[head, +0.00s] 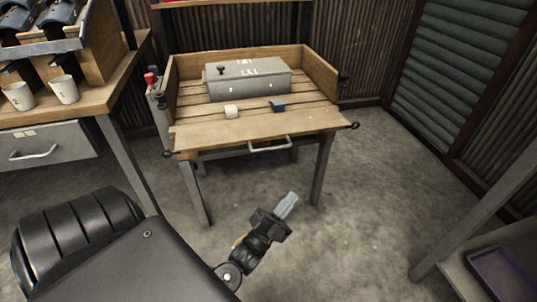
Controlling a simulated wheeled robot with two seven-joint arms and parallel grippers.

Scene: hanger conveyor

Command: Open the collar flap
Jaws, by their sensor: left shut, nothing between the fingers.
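A wooden table (190,137) stands ahead with raised wooden walls at its back and sides, like a collar. Along its front runs a pale board (255,128) that looks folded down or flat, with no raised wall there; I take it for the collar flap but cannot be sure. A metal handle (270,146) hangs at its front edge, and dark latch-like parts show at the front corners, left (168,153) and right (352,126). My left gripper (289,203) is shut and empty, over the floor in front of the table, apart from it. My right gripper is out of view.
A grey lidded box (248,83) with a knob stands on the table. A bench with cups (64,90) and a drawer (45,146) stands left. A purple tray (502,272) is at lower right. Floor between is clear.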

